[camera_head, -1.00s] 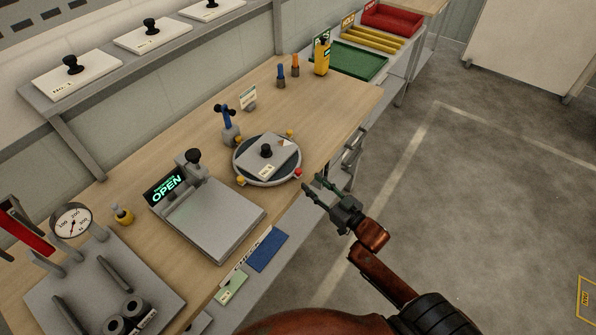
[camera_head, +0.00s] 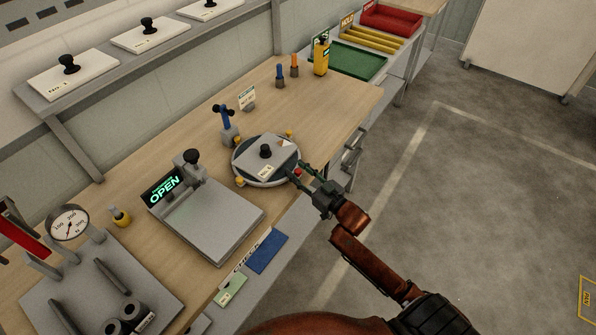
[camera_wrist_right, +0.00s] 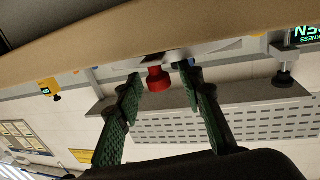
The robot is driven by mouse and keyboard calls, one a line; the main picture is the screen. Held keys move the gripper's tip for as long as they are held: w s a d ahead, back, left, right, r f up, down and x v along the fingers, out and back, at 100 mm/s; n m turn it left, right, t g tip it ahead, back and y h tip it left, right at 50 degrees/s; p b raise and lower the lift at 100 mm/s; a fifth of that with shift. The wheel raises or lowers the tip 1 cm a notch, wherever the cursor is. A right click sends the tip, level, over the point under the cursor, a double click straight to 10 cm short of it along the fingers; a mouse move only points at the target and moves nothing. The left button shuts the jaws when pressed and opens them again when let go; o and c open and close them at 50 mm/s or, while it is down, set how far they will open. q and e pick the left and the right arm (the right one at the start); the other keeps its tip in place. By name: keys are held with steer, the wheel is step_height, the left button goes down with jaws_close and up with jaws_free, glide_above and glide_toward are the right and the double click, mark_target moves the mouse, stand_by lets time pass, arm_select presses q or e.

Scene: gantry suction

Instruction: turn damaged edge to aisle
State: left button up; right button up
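A round turntable (camera_head: 240,172) stands on the bench with yellow knobs and one red knob on its rim. A grey square plate (camera_head: 258,150) with a black knob and a white label lies on it. A small pale and orange triangular mark (camera_head: 284,143) shows at the plate's far right corner. My right gripper (camera_head: 299,172) is at the turntable's right, aisle-side rim. In the right wrist view, its green-padded fingers (camera_wrist_right: 160,78) are open on either side of the red knob (camera_wrist_right: 157,80), with gaps visible. My left gripper is not in view.
A blue clamp-like stand (camera_head: 228,125) is just behind the turntable. A metal fixture with an OPEN display (camera_head: 215,222) stands to its left. Blue and orange tools, a yellow bottle (camera_head: 321,57) and a green tray (camera_head: 350,60) are farther back. The aisle floor is clear.

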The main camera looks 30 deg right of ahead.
jaws_close()
stand_by(0.3)
steer(key=shift+a, duration=0.1)
